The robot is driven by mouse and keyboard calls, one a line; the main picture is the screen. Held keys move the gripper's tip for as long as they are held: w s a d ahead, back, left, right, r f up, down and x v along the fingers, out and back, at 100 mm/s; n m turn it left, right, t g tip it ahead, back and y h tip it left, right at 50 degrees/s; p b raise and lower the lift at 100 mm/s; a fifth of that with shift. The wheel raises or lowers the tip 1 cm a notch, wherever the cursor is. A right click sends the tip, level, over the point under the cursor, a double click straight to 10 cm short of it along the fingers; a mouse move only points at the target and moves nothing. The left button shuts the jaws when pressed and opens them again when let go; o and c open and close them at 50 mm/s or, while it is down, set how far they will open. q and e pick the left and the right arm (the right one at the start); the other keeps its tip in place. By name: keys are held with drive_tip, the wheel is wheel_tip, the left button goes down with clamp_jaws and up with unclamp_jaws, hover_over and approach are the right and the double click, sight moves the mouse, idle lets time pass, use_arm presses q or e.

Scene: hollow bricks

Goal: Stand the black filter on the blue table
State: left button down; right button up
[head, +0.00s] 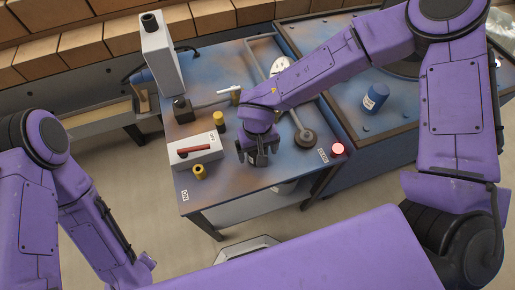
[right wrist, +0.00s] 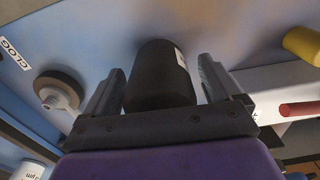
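The black filter (right wrist: 160,75) is a dark cylinder with a pale label on its side. In the right wrist view it sits between the two fingers of my right gripper (right wrist: 162,88), with a thin light gap showing beside the right finger. In the head view my right gripper (head: 258,157) points down over the middle front of the blue table (head: 235,182). The filter is mostly hidden there by the gripper, and I cannot tell whether it touches the tabletop. My left arm is at the lower left, and its gripper is out of view.
A white box with a red lever (head: 195,150) and yellow cylinders (head: 200,172) (head: 218,120) stand left of the gripper. A blue can (head: 375,98) stands on the right-hand table.

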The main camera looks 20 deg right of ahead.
wheel_tip(320, 180, up, 12)
drive_tip(key=shift+r+p, duration=0.2)
drive_tip(key=shift+p, duration=0.9)
drive_tip(key=shift+f, duration=0.1)
idle(0.7)
